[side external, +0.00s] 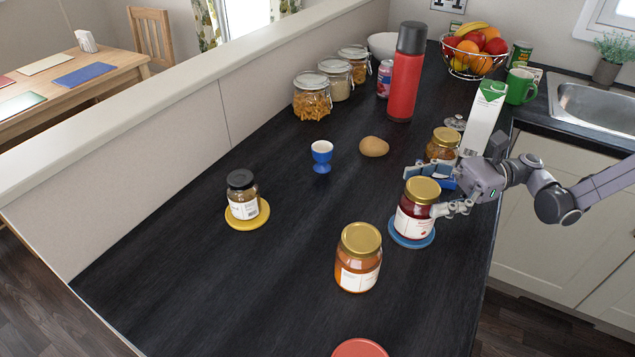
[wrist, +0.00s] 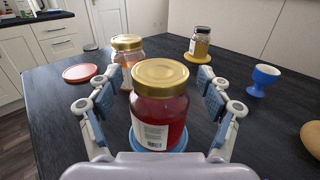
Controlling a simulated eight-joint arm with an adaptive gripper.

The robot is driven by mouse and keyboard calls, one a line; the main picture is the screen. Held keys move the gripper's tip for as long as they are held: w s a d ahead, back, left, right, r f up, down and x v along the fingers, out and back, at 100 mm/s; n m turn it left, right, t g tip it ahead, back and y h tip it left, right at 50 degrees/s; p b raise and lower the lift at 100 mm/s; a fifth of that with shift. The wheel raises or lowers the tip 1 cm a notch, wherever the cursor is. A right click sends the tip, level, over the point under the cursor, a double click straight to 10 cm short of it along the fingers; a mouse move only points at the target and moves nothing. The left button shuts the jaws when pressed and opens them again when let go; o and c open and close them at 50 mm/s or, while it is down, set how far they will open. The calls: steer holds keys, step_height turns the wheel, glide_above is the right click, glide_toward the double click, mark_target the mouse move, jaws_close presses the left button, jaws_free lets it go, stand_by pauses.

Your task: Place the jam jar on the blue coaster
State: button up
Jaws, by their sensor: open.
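The jam jar (side external: 411,219), dark red with a gold lid and white label, stands upright on the blue coaster (side external: 414,243) near the counter's right edge. In the wrist view, the jar (wrist: 171,112) is in the middle, with a strip of the blue coaster (wrist: 176,149) showing beneath it. My gripper (side external: 434,190) is open, with a finger on either side of the jar. In the wrist view, gaps show between the jar and both fingers of my gripper (wrist: 160,82).
An orange-filled jar (side external: 358,270) stands close by in front. Another gold-lidded jar (side external: 443,143) and a white carton (side external: 483,115) stand behind my gripper. A dark-lidded jar (side external: 243,200) on a yellow coaster (side external: 234,222), an egg cup (side external: 321,158) and a potato (side external: 374,147) are farther left. A red coaster (side external: 360,348) lies in front.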

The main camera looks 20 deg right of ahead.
steer(key=d, duration=1.1)
steer(key=w+r+m+t, duration=0.5)
steer(key=r+m+t, duration=0.1)
steer(key=r, duration=0.3)
steer(key=w+r+m+t, duration=0.4)
steer(key=r+m+t, duration=0.3)
steer(key=r, duration=0.1)
steer(key=w+d+r+m+t+h, duration=0.1)
steer(key=d+r+m+t+h, duration=0.25)
steer(key=m+h, duration=0.6)
steer(key=w+d+r+m+t+h, duration=0.1)
steer(key=d+r+m+t+h, duration=0.35)
steer(key=m, duration=0.85)
steer(key=s+d+f+m+g+h, duration=0.4)
steer(key=s+f+m+g+h, duration=0.25)
steer(key=f+m, duration=0.55)
steer(key=s+a+f+m+g+y, duration=0.1)
steer(key=s+a+f+m+g, duration=0.2)
steer(key=s+f, duration=0.3)
steer(key=s+a+f+m+g+y, duration=0.1)
steer(key=s+a+f+m+g, duration=0.2)
steer(key=s+f, duration=0.4)
steer(key=s+g, duration=0.1)
steer(key=s, duration=0.2)
steer(key=shift+a+f, duration=0.2)
steer(key=shift+f, duration=0.05)
